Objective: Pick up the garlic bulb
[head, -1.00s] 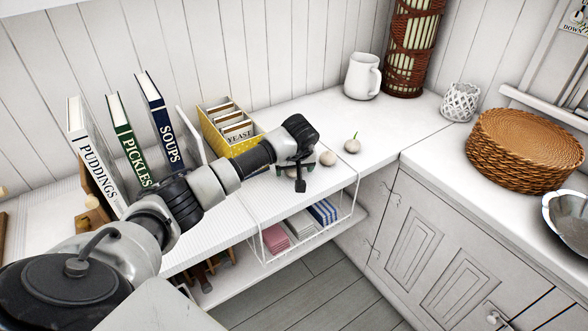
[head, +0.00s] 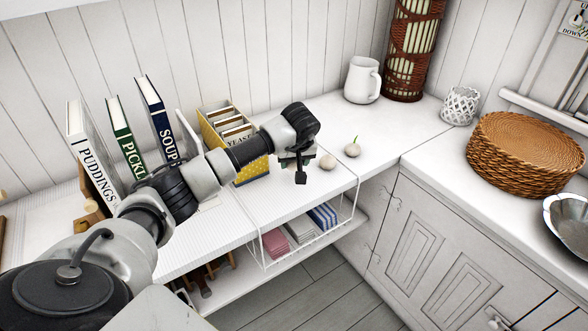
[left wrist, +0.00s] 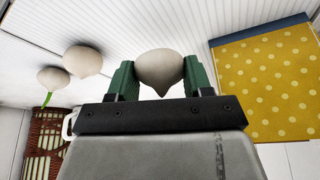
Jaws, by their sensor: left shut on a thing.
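In the left wrist view a pale garlic bulb (left wrist: 160,70) sits between the two green fingers of my left gripper (left wrist: 152,76), which is shut on it. In the head view my left gripper (head: 298,165) is over the white counter, beside the yellow box, and its own wrist hides the held bulb. A second pale bulb (head: 327,162) rests on the counter just right of the gripper; it also shows in the left wrist view (left wrist: 83,61). A third bulb with a green sprout (head: 352,149) lies farther right. My right gripper is out of view.
A yellow polka-dot box of packets (head: 250,172) stands close left of the gripper. Upright books (head: 128,150) stand farther left. A white jug (head: 362,80) and a wicker-wrapped cylinder (head: 408,50) stand behind. A wire basket (head: 305,235) hangs below the counter edge.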

